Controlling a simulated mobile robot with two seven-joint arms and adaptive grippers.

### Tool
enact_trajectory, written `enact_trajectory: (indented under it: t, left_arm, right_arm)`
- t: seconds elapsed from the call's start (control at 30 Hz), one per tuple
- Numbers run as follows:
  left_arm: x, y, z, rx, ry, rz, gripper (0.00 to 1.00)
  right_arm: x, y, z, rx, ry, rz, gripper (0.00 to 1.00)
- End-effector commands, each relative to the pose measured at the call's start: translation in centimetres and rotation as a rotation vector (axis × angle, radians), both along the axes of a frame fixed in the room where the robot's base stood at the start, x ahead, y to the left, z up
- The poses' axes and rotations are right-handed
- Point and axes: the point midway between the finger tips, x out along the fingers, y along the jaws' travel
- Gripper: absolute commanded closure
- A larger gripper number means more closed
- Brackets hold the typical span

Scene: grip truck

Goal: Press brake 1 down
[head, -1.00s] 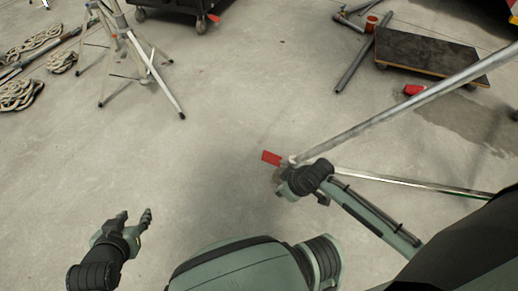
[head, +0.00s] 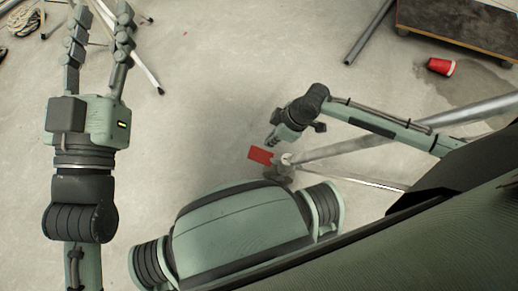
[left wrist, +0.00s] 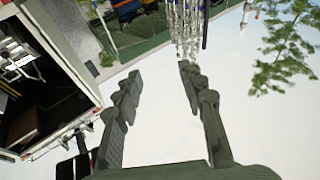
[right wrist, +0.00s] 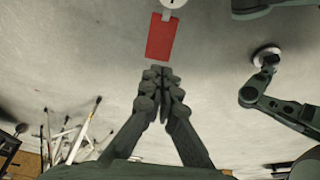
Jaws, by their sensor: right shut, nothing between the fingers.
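The red brake pedal (head: 261,155) sticks out from a small caster at the foot of a metal pole, low over the floor. It also shows in the right wrist view (right wrist: 160,38), just beyond the fingertips. My right gripper (head: 273,141) is beside the pedal, on its far side in the head view. Its fingers (right wrist: 160,72) are shut together with nothing between them, and a small gap to the pedal seems to show. My left gripper (head: 98,15) is raised at the left, open and empty. Its spread fingers (left wrist: 160,75) show in the left wrist view.
A grey metal pole (head: 400,128) runs from the caster to the right. A red cup (head: 440,66) and a dark dolly (head: 465,25) are at the upper right. Tripod legs (head: 140,60) stand behind my left gripper. The floor between the arms is clear.

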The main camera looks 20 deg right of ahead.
Motion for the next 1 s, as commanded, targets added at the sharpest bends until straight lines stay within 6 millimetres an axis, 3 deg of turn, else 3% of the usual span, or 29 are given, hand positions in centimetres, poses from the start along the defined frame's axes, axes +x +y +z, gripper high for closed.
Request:
enact_trajectory:
  t: [0.3,0.5,1.0]
  left_arm:
    - [-2.0,1.0,4.4,-0.116,-0.317,0.011,0.6]
    - [-3.5,2.0,6.2,-0.165,-0.474,0.022,0.6]
    - [-4.3,2.4,7.0,-0.185,-0.539,0.026,0.6]
  right_arm:
    - [1.3,1.9,-6.6,0.0,0.0,-0.001,1.0]
    - [1.8,2.6,-9.2,-0.001,-0.001,0.0,1.0]
    - [2.0,2.9,-10.0,-0.001,-0.002,0.0,1.0]
